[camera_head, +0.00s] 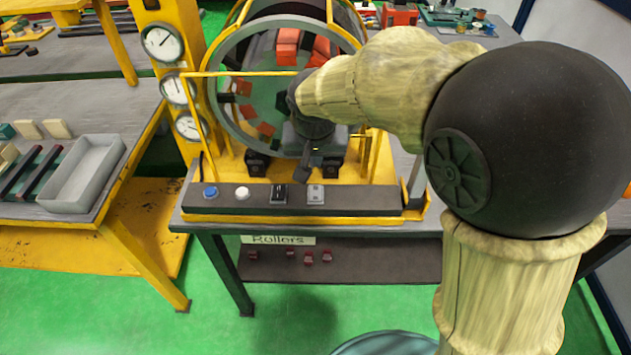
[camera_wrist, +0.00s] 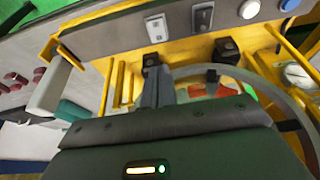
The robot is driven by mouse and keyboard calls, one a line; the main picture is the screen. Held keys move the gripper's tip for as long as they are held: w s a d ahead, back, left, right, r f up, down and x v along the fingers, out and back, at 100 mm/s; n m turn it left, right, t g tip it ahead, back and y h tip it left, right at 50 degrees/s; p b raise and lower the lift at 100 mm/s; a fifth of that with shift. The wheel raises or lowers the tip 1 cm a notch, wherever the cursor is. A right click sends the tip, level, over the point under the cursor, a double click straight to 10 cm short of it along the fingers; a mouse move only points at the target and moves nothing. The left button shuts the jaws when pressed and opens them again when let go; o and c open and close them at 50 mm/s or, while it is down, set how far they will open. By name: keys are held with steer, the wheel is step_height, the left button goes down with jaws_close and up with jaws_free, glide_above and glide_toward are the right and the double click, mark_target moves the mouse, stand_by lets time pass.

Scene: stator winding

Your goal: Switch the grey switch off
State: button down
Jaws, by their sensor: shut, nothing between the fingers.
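The grey switch (camera_head: 315,194) is a small light-grey rocker at the right end of the dark control panel (camera_head: 360,199). In the wrist view the grey switch (camera_wrist: 156,28) is the leftmost control, with small marks on its face. Its on or off position cannot be told. My gripper (camera_head: 304,178) is shut and empty. It points down just behind the panel, near the grey switch and apart from it. In the wrist view my gripper (camera_wrist: 155,72) has its fingers together, pointing toward the panel, with a gap to the switch.
A black switch (camera_head: 278,193), a white button (camera_head: 242,193) and a blue button (camera_head: 210,191) sit left of the grey switch. A yellow frame (camera_head: 228,73) and a large grey ring (camera_head: 217,95) stand behind the panel. The space in front of the panel is clear.

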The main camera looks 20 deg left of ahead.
mark_target(316, 190)
steer(key=x, duration=1.2)
steer(key=shift+s+p, duration=0.3)
steer(key=shift+p, duration=0.05)
steer(key=shift+s, duration=0.1)
steer(key=shift+p, duration=0.75)
steer(key=shift+d+g+p, duration=0.1)
steer(key=shift+g+p, duration=0.3)
steer(key=shift+p, duration=0.1)
steer(key=shift+f+b, duration=0.35)
steer(key=shift+s+f, duration=0.1)
